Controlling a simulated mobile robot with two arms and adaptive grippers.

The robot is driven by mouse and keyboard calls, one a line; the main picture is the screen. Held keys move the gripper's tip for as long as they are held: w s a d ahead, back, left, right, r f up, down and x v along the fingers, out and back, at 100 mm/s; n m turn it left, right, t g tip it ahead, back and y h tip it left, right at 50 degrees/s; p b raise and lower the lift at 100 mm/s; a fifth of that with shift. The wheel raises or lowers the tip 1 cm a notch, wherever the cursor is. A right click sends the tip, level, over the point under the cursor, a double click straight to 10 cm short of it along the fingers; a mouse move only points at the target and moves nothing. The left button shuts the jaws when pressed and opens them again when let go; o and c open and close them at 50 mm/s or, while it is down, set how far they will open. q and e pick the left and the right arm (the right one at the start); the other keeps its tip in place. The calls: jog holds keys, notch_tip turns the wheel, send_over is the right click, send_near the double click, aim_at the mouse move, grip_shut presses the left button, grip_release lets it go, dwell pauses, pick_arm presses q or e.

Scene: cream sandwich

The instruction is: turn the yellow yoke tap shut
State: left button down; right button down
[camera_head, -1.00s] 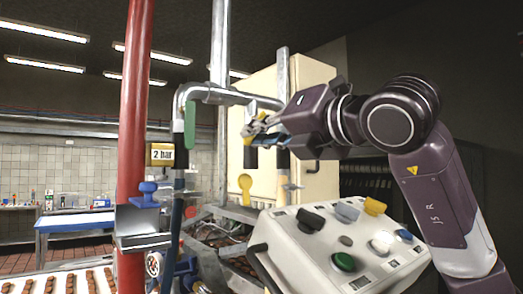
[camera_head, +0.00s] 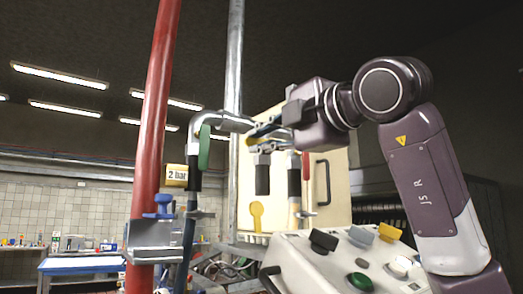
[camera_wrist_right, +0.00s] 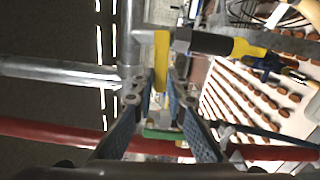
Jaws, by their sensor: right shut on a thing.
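The yellow yoke tap (camera_wrist_right: 161,55) shows in the right wrist view as a flat yellow handle beside a grey pipe. My right gripper (camera_wrist_right: 162,82) is shut on its near end, with a blue-padded finger on each side. In the head view, my right gripper (camera_head: 258,133) is at the pipework right of the upright metal pipe. Only a small bit of yellow (camera_head: 249,141) shows at its fingertips there; the fingers hide most of the tap. My left gripper is in neither view.
A green handle (camera_head: 204,147) hangs left of my gripper, near the red pipe (camera_head: 153,120). Black-sleeved hose ends (camera_head: 262,180) hang just below it. A white control box (camera_head: 325,263) with knobs stands below my right arm. A cream cabinet (camera_head: 340,195) is behind.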

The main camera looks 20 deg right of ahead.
jog(key=shift+r+m, duration=0.2)
jog(key=shift+m, duration=0.3)
jog(key=c, duration=1.9)
grip_release()
jog(key=shift+d, duration=0.1)
jog(key=shift+c, duration=0.2)
jog(key=shift+s, duration=0.1)
jog(key=v, duration=1.2)
